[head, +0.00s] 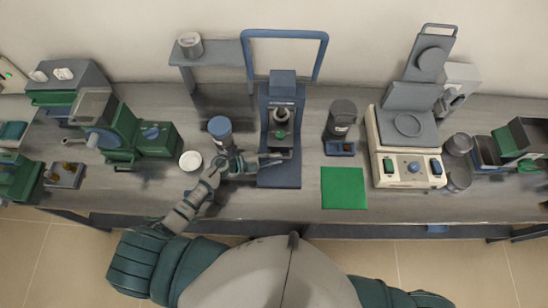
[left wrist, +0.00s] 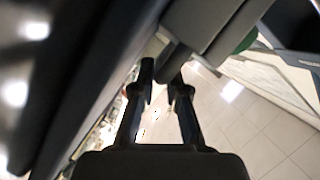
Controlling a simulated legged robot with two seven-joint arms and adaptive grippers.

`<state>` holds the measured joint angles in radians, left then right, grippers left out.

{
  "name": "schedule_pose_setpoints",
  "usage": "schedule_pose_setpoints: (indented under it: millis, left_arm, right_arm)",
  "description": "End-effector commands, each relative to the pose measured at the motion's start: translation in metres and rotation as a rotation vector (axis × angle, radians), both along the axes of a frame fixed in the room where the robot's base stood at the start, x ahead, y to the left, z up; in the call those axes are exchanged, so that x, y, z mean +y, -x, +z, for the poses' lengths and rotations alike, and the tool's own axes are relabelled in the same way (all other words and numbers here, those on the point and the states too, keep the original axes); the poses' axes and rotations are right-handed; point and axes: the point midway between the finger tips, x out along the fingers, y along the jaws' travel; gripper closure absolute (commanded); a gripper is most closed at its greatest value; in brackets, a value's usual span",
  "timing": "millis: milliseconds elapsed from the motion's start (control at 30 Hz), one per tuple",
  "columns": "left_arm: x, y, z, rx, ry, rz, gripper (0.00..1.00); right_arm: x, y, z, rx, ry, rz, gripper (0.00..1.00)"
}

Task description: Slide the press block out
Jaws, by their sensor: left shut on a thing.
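The blue press (head: 280,95) with its tall handle frame (head: 285,33) stands at the middle of the bench. The press block (head: 281,154) is a grey piece low in the press, just above its blue base plate (head: 279,180). My left gripper (head: 270,160) reaches in from the left at the block's side. In the left wrist view, the two dark fingers (left wrist: 162,82) are shut on a grey end of the block (left wrist: 175,60). The block's far side is hard to make out. My right gripper is out of view.
A blue-topped jar (head: 220,128) and a white dish (head: 190,160) stand close to my left forearm. A green mat (head: 343,188) lies right of the press, with a dark jar (head: 341,118) behind it. A beige-based device (head: 405,145) stands further right.

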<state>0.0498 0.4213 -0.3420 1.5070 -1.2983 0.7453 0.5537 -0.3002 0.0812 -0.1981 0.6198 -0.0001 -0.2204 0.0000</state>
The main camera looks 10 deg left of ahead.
Motion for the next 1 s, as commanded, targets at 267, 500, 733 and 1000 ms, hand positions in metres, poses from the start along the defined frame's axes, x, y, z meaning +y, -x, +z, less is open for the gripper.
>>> schedule_pose_setpoints:
  millis: [267,500,733,1000]
  left_arm:
    - [-0.005,0.042,0.002,0.009,-0.009,0.003,1.0]
    - [-0.017,0.101,-0.001,0.008,-0.008,0.002,1.0]
    - [-0.021,0.118,-0.003,0.004,-0.008,0.003,1.0]
    - [-0.022,0.12,-0.004,0.007,-0.007,-0.001,0.8]
  right_arm:
    - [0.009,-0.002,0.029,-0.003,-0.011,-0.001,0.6]
    - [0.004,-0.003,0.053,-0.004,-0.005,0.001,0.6]
    - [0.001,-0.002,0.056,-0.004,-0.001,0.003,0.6]
    - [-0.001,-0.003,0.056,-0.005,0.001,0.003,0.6]
